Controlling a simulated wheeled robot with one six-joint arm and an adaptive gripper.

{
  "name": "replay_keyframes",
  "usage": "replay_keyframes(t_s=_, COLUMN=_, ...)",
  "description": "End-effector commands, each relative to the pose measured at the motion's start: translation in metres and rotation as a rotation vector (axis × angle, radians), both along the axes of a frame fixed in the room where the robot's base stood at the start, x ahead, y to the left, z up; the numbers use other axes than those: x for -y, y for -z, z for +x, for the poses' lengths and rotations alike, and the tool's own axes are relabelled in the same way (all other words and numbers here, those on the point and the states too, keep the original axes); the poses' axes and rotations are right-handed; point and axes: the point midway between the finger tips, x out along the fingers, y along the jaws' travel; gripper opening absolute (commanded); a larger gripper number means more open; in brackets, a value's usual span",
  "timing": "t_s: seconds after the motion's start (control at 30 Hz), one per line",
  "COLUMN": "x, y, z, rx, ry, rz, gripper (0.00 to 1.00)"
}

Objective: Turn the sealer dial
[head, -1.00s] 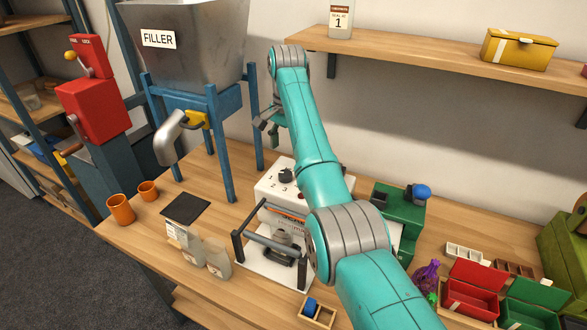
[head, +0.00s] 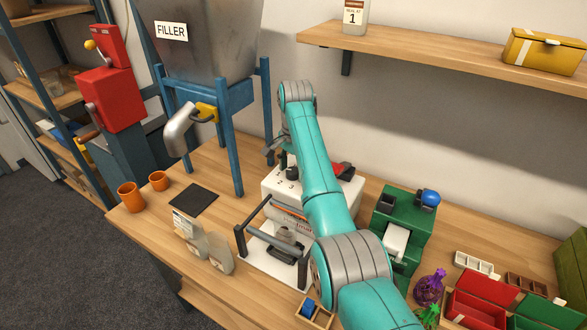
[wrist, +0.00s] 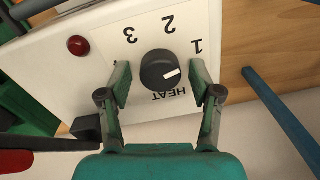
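The white sealer (head: 325,195) stands on the bench, partly hidden by my arm. Its black round dial (head: 292,172) is on the top face. In the wrist view the dial (wrist: 155,62) shows a white mark pointing right, a little below the printed 1; numbers 2 and 3 and the word HEAT surround it. My gripper (wrist: 161,75) is open, one finger on each side of the dial, with gaps visible on both sides. In the head view my gripper (head: 276,152) is at the sealer's back left, largely hidden.
A card on the shelf jar (head: 354,14) reads 1. The filler (head: 205,45) stands behind left, its blue legs close to my gripper. A red lamp (wrist: 78,45) is beside the dial.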

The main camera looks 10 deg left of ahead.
Motion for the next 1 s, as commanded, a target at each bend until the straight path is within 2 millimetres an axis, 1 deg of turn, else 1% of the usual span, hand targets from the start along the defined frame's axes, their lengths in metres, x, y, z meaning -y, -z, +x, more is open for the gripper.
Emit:
replay_keyframes(t_s=0.03, x=0.0001, y=-0.0001, z=0.0001, rx=0.000, ry=0.000, rz=0.000, gripper=0.45)
replay_keyframes(t_s=0.07, x=0.0001, y=-0.0001, z=0.0001, rx=0.000, ry=0.000, rz=0.000, gripper=0.38)
replay_keyframes(t_s=0.1, x=0.0001, y=-0.0002, z=0.0001, rx=0.000, ry=0.000, rz=0.000, gripper=0.28)
replay_keyframes(t_s=0.17, x=0.0001, y=-0.0002, z=0.0001, rx=0.000, ry=0.000, rz=0.000, gripper=0.13)
replay_keyframes(t_s=0.2, x=0.0001, y=-0.0001, z=0.0000, rx=0.000, ry=0.000, rz=0.000, gripper=0.08)
replay_keyframes(t_s=0.37, x=0.0002, y=-0.0001, z=0.0001, rx=0.000, ry=-0.005, rz=0.000, gripper=0.08)
replay_keyframes(t_s=0.57, x=0.0004, y=0.0000, z=0.0001, rx=0.000, ry=-0.054, rz=0.000, gripper=0.08)
replay_keyframes(t_s=0.77, x=0.0006, y=0.0000, z=0.0002, rx=-0.001, ry=-0.176, rz=0.000, gripper=0.08)
replay_keyframes(t_s=1.0, x=0.0009, y=0.0000, z=0.0003, rx=-0.001, ry=-0.392, rz=0.000, gripper=0.08)
